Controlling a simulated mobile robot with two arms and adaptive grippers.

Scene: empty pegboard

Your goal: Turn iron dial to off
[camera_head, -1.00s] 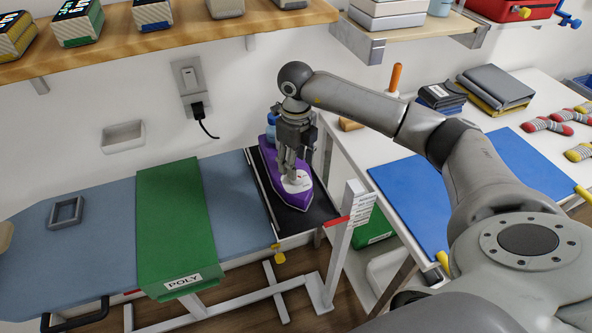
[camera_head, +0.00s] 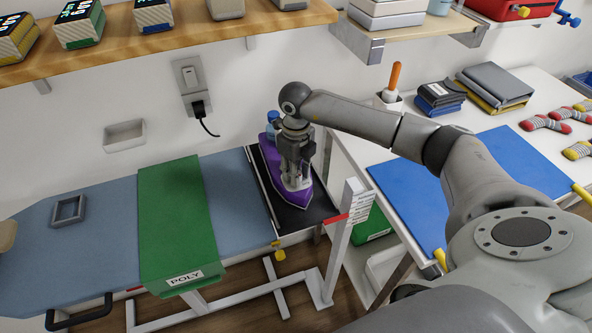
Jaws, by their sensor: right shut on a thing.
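The purple iron (camera_head: 303,195) stands on a black rest (camera_head: 262,173) at the right end of the ironing board. My right gripper (camera_head: 293,184) points down onto the top of the iron, over its pale dial area. It is shut on the dial, though the fingers hide most of the dial and its setting cannot be read. A blue part (camera_head: 272,118) shows at the back of the iron. My left gripper is not in view.
The blue-grey ironing board (camera_head: 100,215) carries a green cloth (camera_head: 176,220) labelled POLY. A wall socket (camera_head: 193,85) with a plug and cable is behind. A white table (camera_head: 520,85) with a blue mat, folded cloths and socks is on the right. A wooden shelf (camera_head: 120,45) runs above.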

